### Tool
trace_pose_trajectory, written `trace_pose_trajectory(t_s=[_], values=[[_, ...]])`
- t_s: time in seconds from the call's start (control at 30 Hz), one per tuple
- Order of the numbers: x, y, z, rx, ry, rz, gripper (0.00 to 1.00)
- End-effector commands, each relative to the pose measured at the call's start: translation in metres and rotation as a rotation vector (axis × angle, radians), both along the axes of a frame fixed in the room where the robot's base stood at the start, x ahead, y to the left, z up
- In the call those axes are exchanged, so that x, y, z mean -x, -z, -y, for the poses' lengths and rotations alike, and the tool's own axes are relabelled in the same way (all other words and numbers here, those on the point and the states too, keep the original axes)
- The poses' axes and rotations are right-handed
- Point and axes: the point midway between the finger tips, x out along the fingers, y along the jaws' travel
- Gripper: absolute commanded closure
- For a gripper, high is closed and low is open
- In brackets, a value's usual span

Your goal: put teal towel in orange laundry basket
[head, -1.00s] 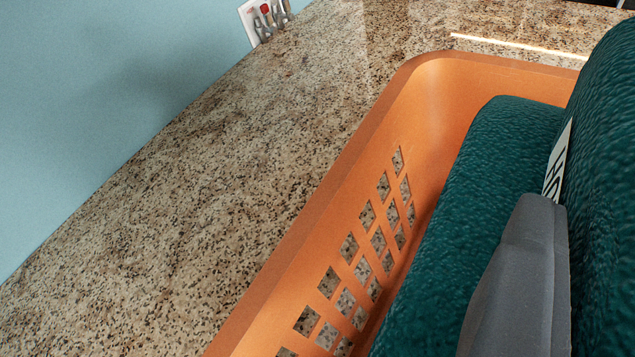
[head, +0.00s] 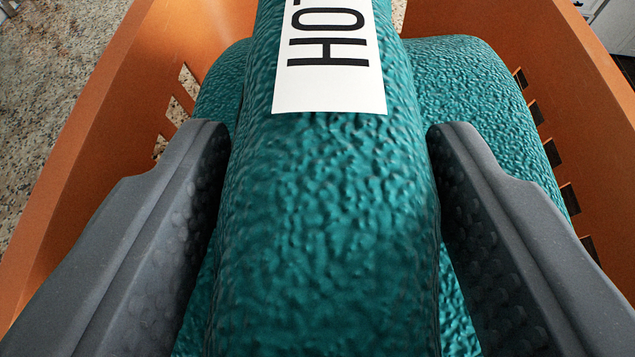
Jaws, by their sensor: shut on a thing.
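A rolled teal towel (head: 325,220) with a white label printed in black letters lies between the two grey fingers of my gripper (head: 330,132), which is shut on its sides. The orange laundry basket (head: 125,95) surrounds it, with walls to the left and right. The towel is over the basket's inside; I cannot tell whether it hangs free or rests on what is under it. A second teal roll or fold (head: 470,85) shows beneath and to both sides of it, inside the basket. The towel's far end is cut off by the top edge.
A speckled stone counter (head: 40,110) shows outside the basket on the left. The basket walls have square holes and stand close outside my fingers. A pale cabinet-like surface shows at the top right corner.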

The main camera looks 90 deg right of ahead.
Motion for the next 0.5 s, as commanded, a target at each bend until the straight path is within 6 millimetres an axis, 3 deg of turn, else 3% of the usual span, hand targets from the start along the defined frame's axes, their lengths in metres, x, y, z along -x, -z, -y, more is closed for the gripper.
trace_pose_trajectory(t_s=[0.4, 0.43, 0.5], values=[[0.0002, 0.0033, 0.0002, 0.0, 0.0, 0.001, 0.99], [0.0002, 0.0033, 0.0002, 0.0, 0.0, 0.001, 0.45], [0.0002, 0.0033, 0.0002, 0.0, 0.0, 0.001, 0.25]])
